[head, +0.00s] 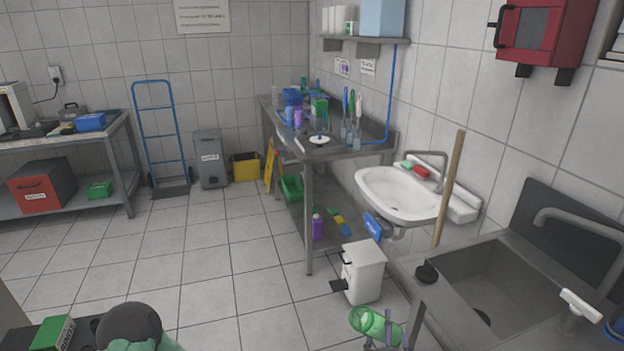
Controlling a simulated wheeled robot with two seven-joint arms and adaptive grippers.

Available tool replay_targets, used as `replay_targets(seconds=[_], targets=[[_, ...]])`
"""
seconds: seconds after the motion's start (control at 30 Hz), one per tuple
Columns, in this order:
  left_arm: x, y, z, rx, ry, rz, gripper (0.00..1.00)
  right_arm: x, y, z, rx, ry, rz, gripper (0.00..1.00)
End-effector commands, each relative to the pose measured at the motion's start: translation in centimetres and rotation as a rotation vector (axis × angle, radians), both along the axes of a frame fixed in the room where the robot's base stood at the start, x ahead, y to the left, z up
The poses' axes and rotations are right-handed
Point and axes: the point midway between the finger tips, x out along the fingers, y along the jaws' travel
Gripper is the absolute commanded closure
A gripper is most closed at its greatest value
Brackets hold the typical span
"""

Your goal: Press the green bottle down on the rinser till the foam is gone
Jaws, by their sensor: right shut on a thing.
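The green bottle (368,321) is see-through and shows at the bottom edge, right of centre. It lies tilted in my right gripper (391,336), which is shut on it. The bottle's lower part is hidden by the fingers and cut off by the picture edge. I cannot make out any foam in it. A white round disc with a blue middle (320,139), which looks like the rinser, sits on the front part of the steel table (345,152). The bottle is well apart from it, much nearer to me. My left gripper is not in view.
A white pedal bin (363,273) stands just beyond the bottle. A washbasin (398,194), a wooden pole (449,188) and a steel sink (470,284) are on the right. Brushes (348,117) stand beside the disc. The tiled floor (200,270) at centre left is clear.

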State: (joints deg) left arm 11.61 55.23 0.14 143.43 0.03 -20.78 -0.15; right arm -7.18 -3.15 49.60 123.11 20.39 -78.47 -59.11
Motion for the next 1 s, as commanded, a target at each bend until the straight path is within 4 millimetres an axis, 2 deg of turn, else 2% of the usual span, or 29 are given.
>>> replay_targets(seconds=[0.37, 0.73, 1.0], targets=[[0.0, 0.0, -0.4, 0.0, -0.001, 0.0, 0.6, 0.0, 0.0, 0.1, 0.05, -0.014, 0.0, 0.76], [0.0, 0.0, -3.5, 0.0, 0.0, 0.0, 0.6, 0.0, 0.0, -0.1, 0.457, -0.097, 0.0, 0.76], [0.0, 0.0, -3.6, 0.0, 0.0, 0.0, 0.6, 0.0, 0.0, 0.1, 0.531, -0.108, 0.001, 0.76]])
